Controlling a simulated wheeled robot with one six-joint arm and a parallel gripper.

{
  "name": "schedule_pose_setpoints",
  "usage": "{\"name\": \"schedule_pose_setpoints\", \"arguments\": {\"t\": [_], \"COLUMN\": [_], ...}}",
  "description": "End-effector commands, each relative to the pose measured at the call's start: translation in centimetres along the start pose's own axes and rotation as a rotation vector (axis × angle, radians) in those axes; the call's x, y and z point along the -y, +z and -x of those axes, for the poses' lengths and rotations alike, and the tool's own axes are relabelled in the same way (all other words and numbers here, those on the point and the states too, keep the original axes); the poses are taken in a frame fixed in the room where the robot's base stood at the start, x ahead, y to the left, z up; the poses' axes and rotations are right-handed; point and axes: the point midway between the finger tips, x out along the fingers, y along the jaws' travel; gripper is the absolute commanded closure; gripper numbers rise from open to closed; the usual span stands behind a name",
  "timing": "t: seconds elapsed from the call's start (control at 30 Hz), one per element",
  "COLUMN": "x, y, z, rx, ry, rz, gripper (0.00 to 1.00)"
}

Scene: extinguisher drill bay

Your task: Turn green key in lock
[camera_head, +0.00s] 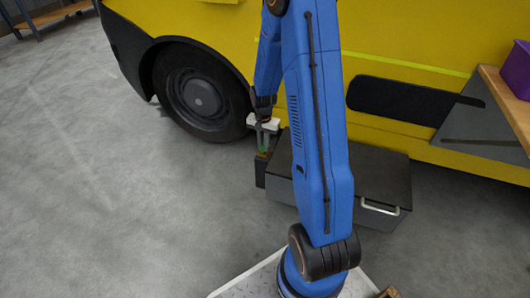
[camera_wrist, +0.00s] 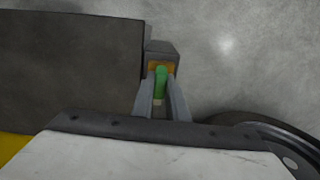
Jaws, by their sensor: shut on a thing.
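The green key (camera_wrist: 161,82) is between the fingers of my gripper (camera_wrist: 161,102) in the wrist view. My gripper is shut on it. The key's far end meets the brass-coloured lock face (camera_wrist: 152,67) on a small dark block; how deep it sits in the lock cannot be told. In the head view, my gripper (camera_head: 264,146) points down beside the dark box, with a little green between its fingers. The lock block (camera_head: 261,172) is just below it, on the box's left side. My blue arm covers part of the box.
The dark box (camera_head: 377,170) with a pale handle (camera_head: 386,208) stands on the floor beside the yellow vehicle (camera_head: 400,40). The vehicle's wheel (camera_head: 203,94) is close behind my gripper. A wooden bench (camera_head: 506,100) with a purple bin (camera_head: 518,70) is at right. The left floor is clear.

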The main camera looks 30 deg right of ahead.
Motion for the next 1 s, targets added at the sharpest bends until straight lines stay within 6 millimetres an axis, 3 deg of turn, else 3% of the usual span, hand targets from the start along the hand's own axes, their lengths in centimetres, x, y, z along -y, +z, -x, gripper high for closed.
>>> {"name": "schedule_pose_setpoints", "arguments": {"t": [0.8, 1.0], "x": [0.0, 0.0], "y": [0.0, 0.0], "z": [0.0, 0.01], "rx": [0.0, 0.0], "ry": [0.0, 0.0], "rz": [-0.795, -0.903], "gripper": [1.0, 1.0]}}
